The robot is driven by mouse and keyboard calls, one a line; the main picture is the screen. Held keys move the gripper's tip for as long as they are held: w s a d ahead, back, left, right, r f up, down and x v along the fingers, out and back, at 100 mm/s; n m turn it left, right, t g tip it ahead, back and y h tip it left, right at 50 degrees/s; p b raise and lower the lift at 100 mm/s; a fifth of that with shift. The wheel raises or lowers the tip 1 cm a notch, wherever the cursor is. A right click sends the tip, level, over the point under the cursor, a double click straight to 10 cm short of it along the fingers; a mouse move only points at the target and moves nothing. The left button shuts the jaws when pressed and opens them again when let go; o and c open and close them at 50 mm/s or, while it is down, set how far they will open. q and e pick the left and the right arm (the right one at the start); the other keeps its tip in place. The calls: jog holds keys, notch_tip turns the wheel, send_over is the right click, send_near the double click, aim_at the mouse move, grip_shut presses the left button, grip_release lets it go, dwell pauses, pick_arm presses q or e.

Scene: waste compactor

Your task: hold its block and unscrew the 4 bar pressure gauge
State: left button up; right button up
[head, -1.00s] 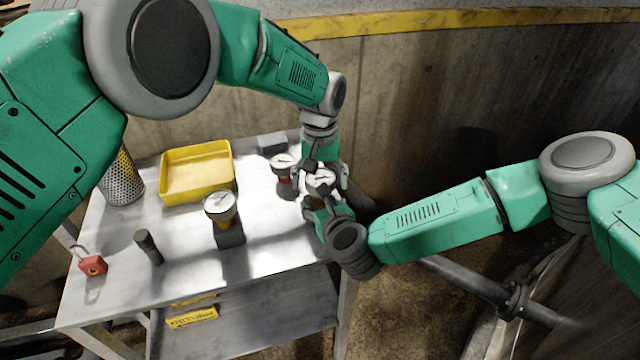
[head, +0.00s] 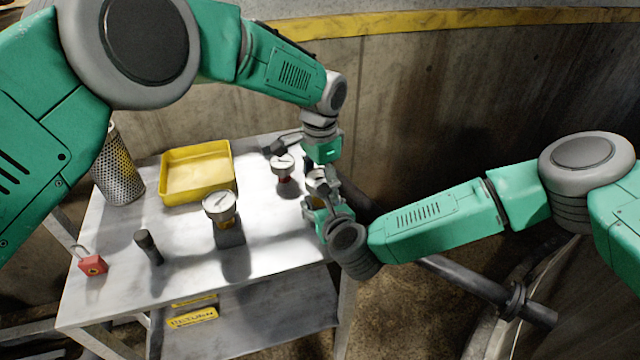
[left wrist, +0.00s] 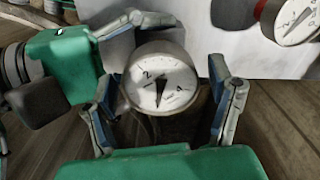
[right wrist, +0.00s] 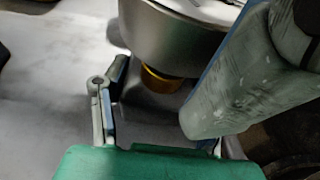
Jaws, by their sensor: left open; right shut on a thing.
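The gauge (left wrist: 160,78) has a round white dial marked 1, 2 and 4 and a metal rim. In the right wrist view its yellow collar (right wrist: 160,80) meets a dark block (right wrist: 150,115). My right gripper (head: 322,190) is shut on this block at the table's right edge. My left gripper (head: 314,160) is open just above; in the left wrist view its fingers stand either side of the dial, apart from it. In the right wrist view a left finger (right wrist: 235,85) covers part of the rim and the right gripper's far finger.
A red-collared gauge (head: 283,165) stands close by on the left. Another gauge on a block (head: 220,207), a dark cylinder (head: 148,246), a red padlock (head: 92,265), a yellow tray (head: 198,188) and a perforated bin (head: 118,178) are further left. A wall is behind.

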pick_arm(q)
jog(key=m, duration=0.8)
jog(key=shift+m, duration=0.4)
jog(key=c, duration=1.3)
jog(key=n, duration=0.5)
jog(key=n, duration=0.5)
jog(key=shift+n, duration=0.3)
